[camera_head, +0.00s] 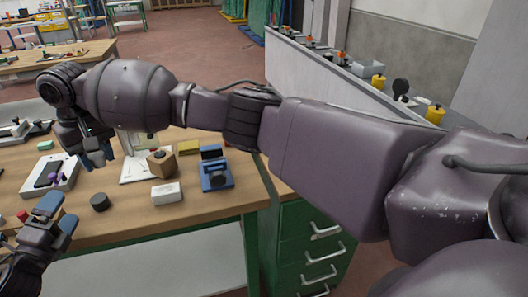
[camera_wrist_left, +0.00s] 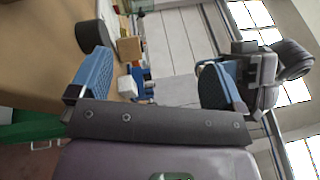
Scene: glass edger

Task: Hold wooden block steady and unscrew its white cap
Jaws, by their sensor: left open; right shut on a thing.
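The wooden block (camera_head: 166,163) stands on the bench right of my right gripper, with a dark round part on its upper face. I see no white cap on it. A wooden block also shows in the left wrist view (camera_wrist_left: 130,48). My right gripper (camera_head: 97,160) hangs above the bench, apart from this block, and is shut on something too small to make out. My left gripper (camera_head: 52,217) is at the lower left, open and empty. Its blue fingers stand wide apart in the left wrist view (camera_wrist_left: 155,82).
A black cylinder (camera_head: 100,202), a white box (camera_head: 167,193) and a blue device (camera_head: 215,175) stand on the bench. A white tray (camera_head: 62,187) with dark parts is at left. Green drawers (camera_head: 295,245) are under the bench. My right arm crosses above the bench.

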